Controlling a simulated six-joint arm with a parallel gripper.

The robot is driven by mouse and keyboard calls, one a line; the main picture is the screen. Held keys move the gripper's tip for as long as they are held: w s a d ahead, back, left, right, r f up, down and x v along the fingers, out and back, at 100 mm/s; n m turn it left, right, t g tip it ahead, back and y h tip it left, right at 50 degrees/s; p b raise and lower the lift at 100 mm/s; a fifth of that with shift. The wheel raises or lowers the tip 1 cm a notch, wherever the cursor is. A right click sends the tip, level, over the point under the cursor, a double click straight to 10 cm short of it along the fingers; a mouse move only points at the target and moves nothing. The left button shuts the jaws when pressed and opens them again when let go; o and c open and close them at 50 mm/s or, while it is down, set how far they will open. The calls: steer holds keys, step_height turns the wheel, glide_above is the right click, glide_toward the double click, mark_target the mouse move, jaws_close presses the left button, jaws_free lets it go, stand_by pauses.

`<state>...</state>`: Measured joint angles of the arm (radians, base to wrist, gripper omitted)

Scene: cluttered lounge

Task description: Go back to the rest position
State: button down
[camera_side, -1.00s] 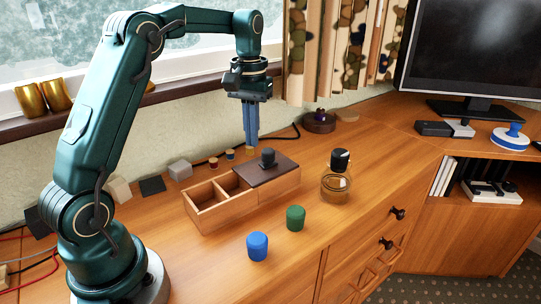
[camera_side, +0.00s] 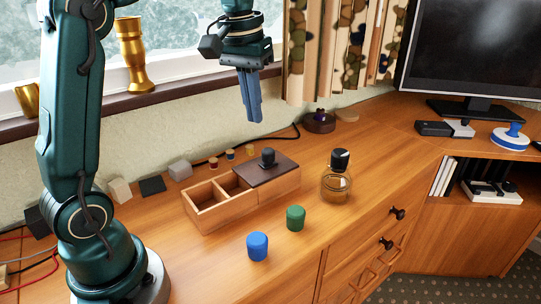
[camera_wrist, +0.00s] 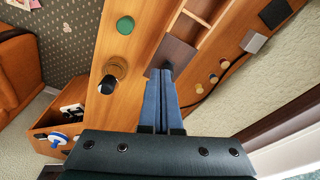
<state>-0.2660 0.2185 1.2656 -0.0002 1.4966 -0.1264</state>
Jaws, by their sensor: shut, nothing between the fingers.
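My gripper (camera_side: 252,118) hangs in the air above the back of the wooden cabinet top, pointing down and slightly tilted. Its blue fingers are together with nothing between them; they also show in the wrist view (camera_wrist: 162,72). Below it stands a wooden box (camera_side: 213,218) with two open, empty-looking compartments at the left. A dark lid (camera_side: 275,172) with a black knob (camera_side: 268,156) covers its right part. The gripper is well clear of the box.
A blue cylinder (camera_side: 257,246), a green cylinder (camera_side: 295,217) and a glass jar (camera_side: 336,184) with a black stopper stand in front and to the right. Several small blocks line the wall. A monitor (camera_side: 474,50) stands at right; gold vases (camera_side: 134,60) are on the sill.

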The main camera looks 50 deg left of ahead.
steer(key=s+d+r+m+t, duration=0.1)
steer(key=s+d+m+t, duration=0.1)
steer(key=s+d, duration=0.5)
steer(key=s+f+m+t, duration=0.1)
steer(key=s+f+m, duration=0.1)
steer(key=s+f, duration=0.5)
steer(key=shift+d+f+t, duration=0.15)
steer(key=shift+d+t, duration=0.25)
steer(key=shift+d, duration=0.05)
